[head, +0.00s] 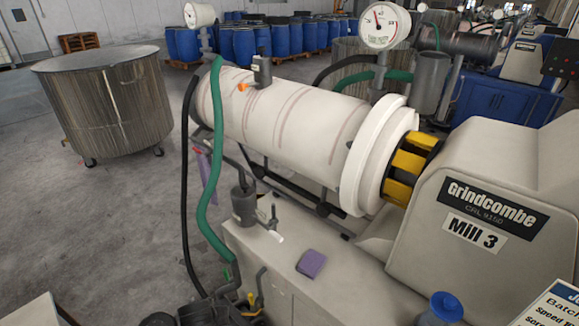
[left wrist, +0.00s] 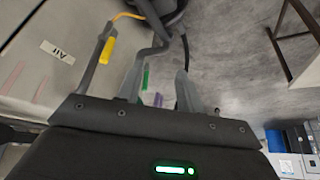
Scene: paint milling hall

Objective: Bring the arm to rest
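My left gripper (left wrist: 160,80) shows in the left wrist view with its two grey fingers apart. Nothing is clearly held between them; a small green piece (left wrist: 145,76) and a purple piece (left wrist: 158,100) show in the gap, and I cannot tell how far off they are. A grey pipe or lever (left wrist: 150,22) and a yellow-handled lever (left wrist: 107,49) lie beyond the fingers, near a pale panel marked Air (left wrist: 57,52). I cannot make out my left gripper in the head view. My right gripper is in neither view.
Mill 3 (head: 480,222) with its white barrel (head: 290,115) fills the centre and right. A green hose (head: 217,160) and a black hose (head: 185,190) hang at its left end. A purple cloth (head: 311,263) lies on the cabinet. Floor is open around the wheeled tub (head: 105,105).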

